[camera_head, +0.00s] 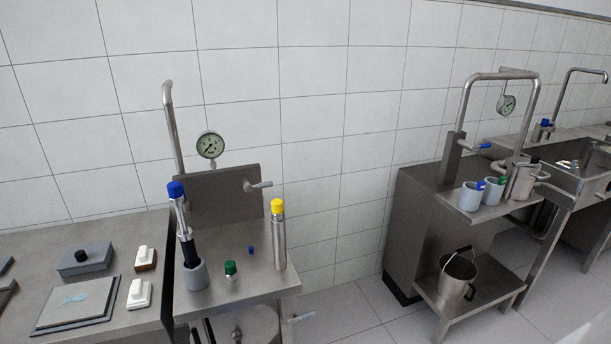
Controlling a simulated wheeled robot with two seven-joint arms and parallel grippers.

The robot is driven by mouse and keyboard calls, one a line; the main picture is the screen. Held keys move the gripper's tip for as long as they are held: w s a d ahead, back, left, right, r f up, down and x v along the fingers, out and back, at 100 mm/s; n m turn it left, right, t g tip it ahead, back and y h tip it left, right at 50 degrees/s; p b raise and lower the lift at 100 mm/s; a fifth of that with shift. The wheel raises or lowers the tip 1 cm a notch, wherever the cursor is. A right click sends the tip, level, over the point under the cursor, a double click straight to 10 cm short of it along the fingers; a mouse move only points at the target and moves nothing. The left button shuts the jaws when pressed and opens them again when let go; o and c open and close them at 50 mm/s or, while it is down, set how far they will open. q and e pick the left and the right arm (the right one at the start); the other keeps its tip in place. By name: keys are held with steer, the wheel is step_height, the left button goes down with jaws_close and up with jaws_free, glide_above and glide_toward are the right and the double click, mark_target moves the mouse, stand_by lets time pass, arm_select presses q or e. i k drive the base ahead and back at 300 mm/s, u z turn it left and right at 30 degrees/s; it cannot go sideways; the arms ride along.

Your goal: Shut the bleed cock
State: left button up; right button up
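Several cocks show, and I cannot tell which is the bleed cock. One with a grey lever (258,184) sticks out from the upright steel plate (215,200) below a pressure gauge (210,146). A small lever (302,318) shows low at the right side of the near steel stand (270,287). A blue-handled lever (484,146) sits on the pipe of the right-hand stand. The levers are too small to tell open from shut. Neither of my grippers is in view.
The near stand bears a grey cup (195,278) with a blue-topped tool, a yellow-capped steel cylinder (279,240) and a green-capped jar (231,269). A worktop (40,240) adjoins on the left. A bucket (456,277) stands on the right stand's low shelf. Floor shows between the stands.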

mark_target(247, 187)
steer(key=u, duration=0.2)
steer(key=i, duration=0.75)
steer(key=u, duration=0.5)
